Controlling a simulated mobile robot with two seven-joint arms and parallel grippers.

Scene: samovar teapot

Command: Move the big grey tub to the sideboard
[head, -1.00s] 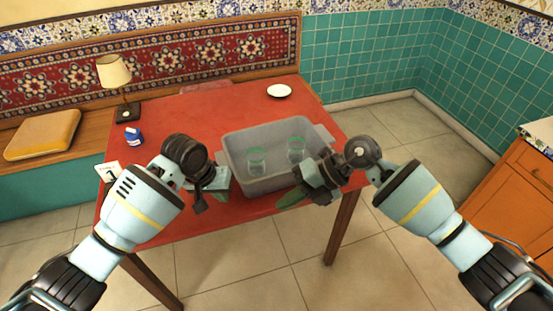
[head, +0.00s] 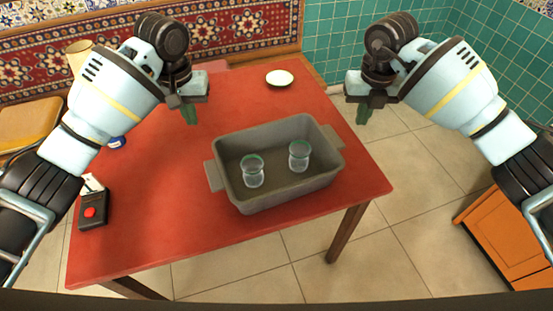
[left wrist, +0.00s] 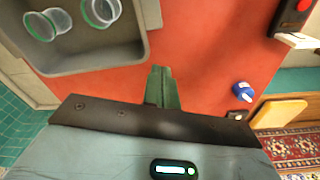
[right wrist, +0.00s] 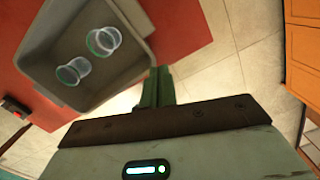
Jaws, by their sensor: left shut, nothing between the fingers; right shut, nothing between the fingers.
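The big grey tub (head: 284,200) stands on the red table near its front right part, with a handle at each end. Two clear glasses with green rims, one on the left (head: 252,172) and one on the right (head: 299,156), stand inside it. My left gripper (head: 190,115) is shut and empty, raised beyond the tub's left end. My right gripper (head: 364,114) is shut and empty, raised beyond its right end. Both are apart from the tub. The tub also shows in the left wrist view (left wrist: 100,62) and in the right wrist view (right wrist: 95,95).
An orange cabinet (head: 505,240), possibly the sideboard, stands at the right, across open tiled floor. On the table (head: 150,220) are a white plate (head: 279,78), a black box with a red button (head: 93,211) and a small blue object (head: 117,142). A lamp (head: 78,56) is partly hidden by my left arm.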

